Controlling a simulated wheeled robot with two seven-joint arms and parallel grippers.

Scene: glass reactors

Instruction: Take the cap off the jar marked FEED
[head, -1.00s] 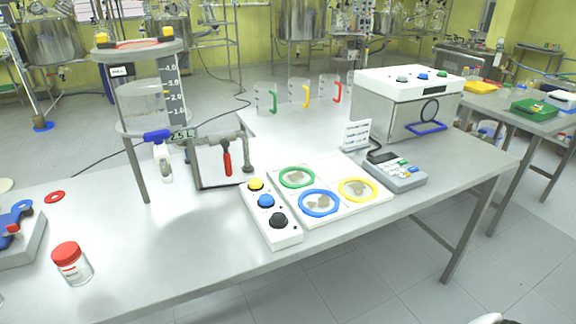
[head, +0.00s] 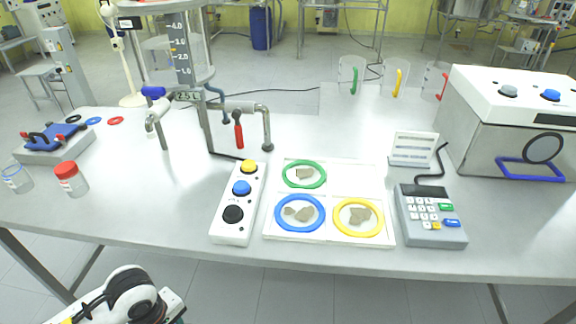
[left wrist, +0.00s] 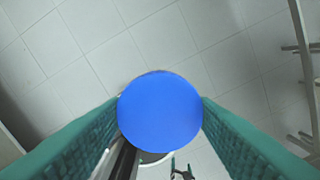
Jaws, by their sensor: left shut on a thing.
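In the left wrist view my left gripper (left wrist: 160,115) is shut on a round blue cap (left wrist: 160,110), held between its two green fingers over the floor. Whether anything hangs below the cap is hidden. In the head view a clear glass jar (head: 18,181) with a bluish rim stands at the table's far left. Beside it stands a jar with a red cap (head: 70,180). The labels are too small to read, so I cannot tell which is FEED.
A grey block with a blue clamp (head: 52,140) stands behind the jars. Flat rings lie near it, including a red ring (head: 116,120). A button box (head: 232,228), a white tray (head: 333,240) and a keypad (head: 430,225) occupy the middle. The table front between jars and button box is clear.

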